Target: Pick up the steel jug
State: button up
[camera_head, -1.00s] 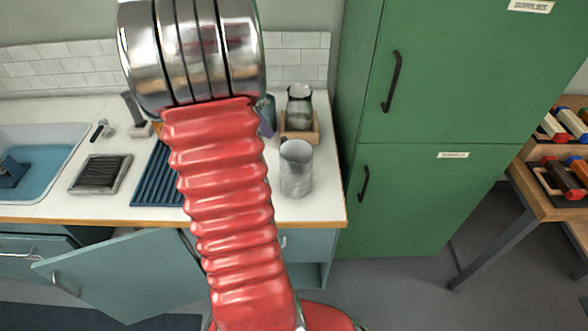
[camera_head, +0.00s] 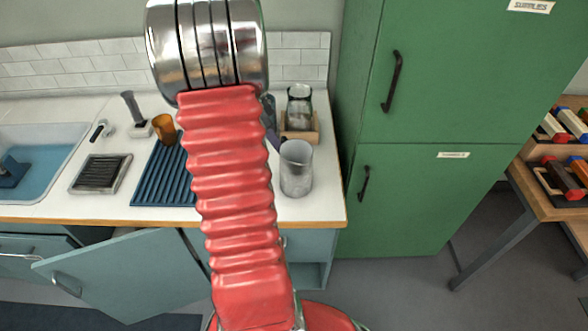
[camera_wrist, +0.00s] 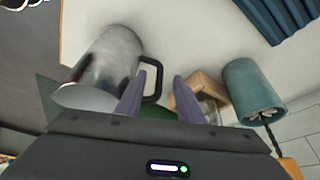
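The steel jug (camera_head: 296,170) stands on the white counter near its right end. In the wrist view the jug (camera_wrist: 108,62) is at the left, with its black handle (camera_wrist: 154,84) toward my fingers. My gripper (camera_wrist: 164,72) is open, its two purple fingers apart. The handle appears in the gap, close to the left finger; I cannot tell whether they touch. In the head view my red arm hides most of the gripper.
A glass jar (camera_head: 299,105) in a wooden holder (camera_head: 301,136) stands behind the jug. A teal canister (camera_wrist: 252,88) is right of my fingers in the wrist view. A blue ribbed mat (camera_head: 160,178), an orange cup (camera_head: 165,128) and a green cabinet (camera_head: 410,190) are nearby.

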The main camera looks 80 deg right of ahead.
jog(key=x, duration=0.5)
jog(key=shift+s+d+r, duration=0.1)
jog(key=shift+c, duration=0.2)
grip_shut()
dwell(0.4)
dwell(1.1)
